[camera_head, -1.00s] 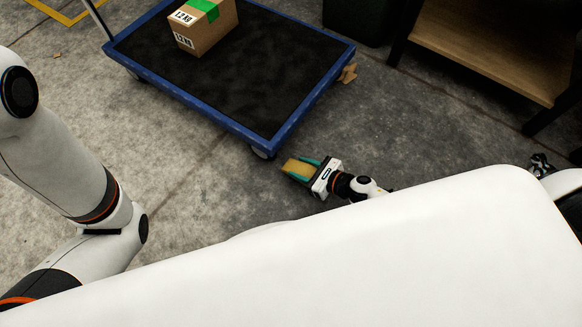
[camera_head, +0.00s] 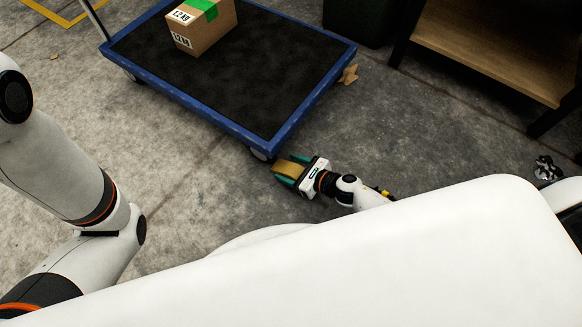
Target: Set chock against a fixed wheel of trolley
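The trolley (camera_head: 232,122) has a blue frame and a dark deck, with a metal handle post at its left end. One wheel (camera_head: 262,155) shows under its near corner. My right gripper (camera_head: 286,170) is low by the floor, its green fingers shut on a yellow-tan chock (camera_head: 287,167). The chock is close beside that wheel; I cannot tell whether they touch. Another wheel (camera_head: 136,79) shows dimly at the left. My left arm comes in at the left, but its gripper is out of view.
A cardboard box (camera_head: 203,30) with green tape sits on the deck. A wooden-shelved bench (camera_head: 490,55) and a dark bin (camera_head: 357,22) stand at the back right.

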